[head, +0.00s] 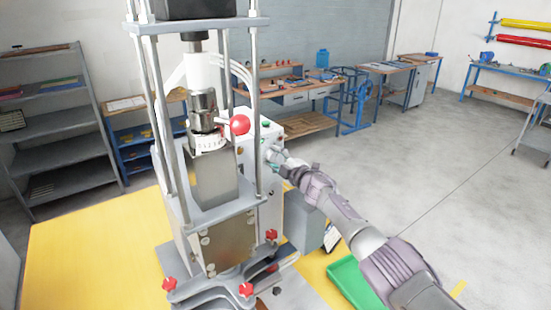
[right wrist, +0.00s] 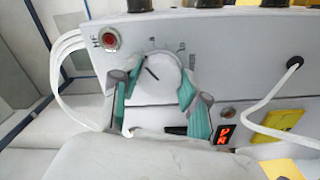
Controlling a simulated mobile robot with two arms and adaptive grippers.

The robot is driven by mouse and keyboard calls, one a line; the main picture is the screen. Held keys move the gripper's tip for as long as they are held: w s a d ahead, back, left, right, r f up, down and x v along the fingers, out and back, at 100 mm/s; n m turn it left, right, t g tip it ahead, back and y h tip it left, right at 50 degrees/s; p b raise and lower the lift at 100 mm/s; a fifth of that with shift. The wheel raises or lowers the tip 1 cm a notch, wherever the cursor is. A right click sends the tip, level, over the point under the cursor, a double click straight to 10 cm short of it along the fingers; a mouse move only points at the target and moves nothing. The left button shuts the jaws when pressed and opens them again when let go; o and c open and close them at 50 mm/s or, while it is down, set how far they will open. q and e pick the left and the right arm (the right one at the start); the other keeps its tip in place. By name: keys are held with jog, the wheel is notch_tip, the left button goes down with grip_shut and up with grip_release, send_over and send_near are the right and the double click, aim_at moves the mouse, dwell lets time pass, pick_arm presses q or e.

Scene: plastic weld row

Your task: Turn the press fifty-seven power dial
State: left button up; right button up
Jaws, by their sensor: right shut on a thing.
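The power dial (right wrist: 160,74) is a pale round knob with a dark pointer line, on the light grey control box (right wrist: 215,50) in the right wrist view. The pointer leans to the upper left. My right gripper (right wrist: 157,98) has its green-padded fingers on either side of the dial and is shut on it. In the head view my right gripper (head: 272,160) reaches the front of the white control box (head: 268,128), beside the press (head: 212,175); the dial is hidden there by the fingers. No press number is readable. My left gripper is not in view.
White cables (right wrist: 262,105) run by the box. A green tray (head: 352,282) lies below my right arm. Open floor lies to the right.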

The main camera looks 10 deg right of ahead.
jog(key=shift+f, duration=0.1)
jog(key=o, duration=1.1)
jog(key=shift+d, duration=0.15)
jog(key=shift+s+d, duration=0.3)
jog(key=shift+s, duration=0.1)
jog(key=v, duration=1.1)
jog(key=shift+s+a, duration=0.1)
jog(key=shift+a, duration=0.15)
